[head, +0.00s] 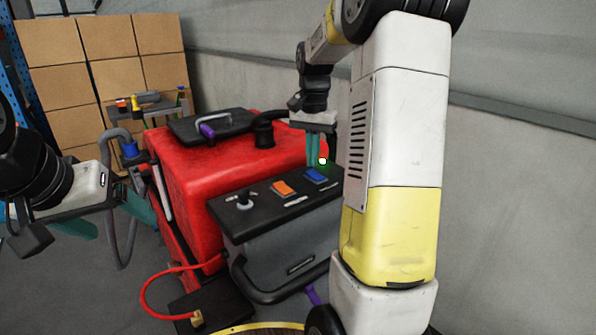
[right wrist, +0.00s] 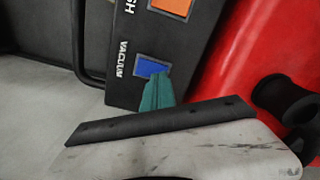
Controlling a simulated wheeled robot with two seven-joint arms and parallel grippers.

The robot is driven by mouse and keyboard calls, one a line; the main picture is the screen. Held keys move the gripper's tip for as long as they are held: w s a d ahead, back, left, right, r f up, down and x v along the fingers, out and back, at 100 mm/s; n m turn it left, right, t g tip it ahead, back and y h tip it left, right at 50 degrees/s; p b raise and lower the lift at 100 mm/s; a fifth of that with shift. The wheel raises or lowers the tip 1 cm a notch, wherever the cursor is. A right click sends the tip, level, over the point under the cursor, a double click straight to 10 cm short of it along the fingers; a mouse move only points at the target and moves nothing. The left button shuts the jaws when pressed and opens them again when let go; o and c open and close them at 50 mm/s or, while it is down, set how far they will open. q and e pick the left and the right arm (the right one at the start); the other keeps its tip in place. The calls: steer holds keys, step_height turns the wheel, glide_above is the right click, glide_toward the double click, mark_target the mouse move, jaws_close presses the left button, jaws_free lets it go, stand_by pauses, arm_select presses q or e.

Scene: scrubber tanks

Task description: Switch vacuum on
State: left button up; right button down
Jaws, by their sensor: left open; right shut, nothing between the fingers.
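The blue vacuum switch (head: 316,175) is on the black control panel (head: 262,220) of the red scrubber (head: 195,170). In the right wrist view the blue switch (right wrist: 149,66) sits beside the word VACUUM. My right gripper (head: 314,164) is shut and empty, its teal fingers pointing down just above the switch. In the right wrist view the fingertip (right wrist: 156,80) overlaps the switch's lower edge; I cannot tell whether they touch. My left gripper (head: 108,218) is open and empty at the left.
An orange switch (head: 283,188) and a small knob (head: 244,200) are on the same panel. A black handle loop (head: 270,297) and a red cable (head: 150,290) are below. A grey hose (head: 127,235) hangs near my left gripper. Stacked boxes (head: 60,50) stand behind.

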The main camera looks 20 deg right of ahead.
mark_target(312, 172)
steer(key=shift+f, duration=0.95)
stand_by(0.3)
steer(key=shift+r, duration=3.55)
